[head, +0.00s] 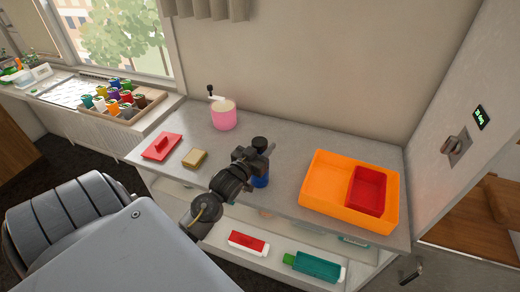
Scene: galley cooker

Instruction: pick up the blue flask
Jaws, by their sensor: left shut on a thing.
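The blue flask (261,181) stands on the grey counter, left of the orange tray. Only part of its blue body shows, with what looks like a dark cap (259,142) above; my gripper hides the middle. My left gripper (266,158) is at the flask and shut on it. I cannot tell whether the flask touches the counter. My right gripper is not in view.
An orange tray (315,188) with a red box (367,190) stands to the right. A pink pot (224,115), a red lidded item (162,146) and a tan block (195,159) are to the left. A red-and-white box (248,243) and a teal bottle (314,266) lie on the shelf below.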

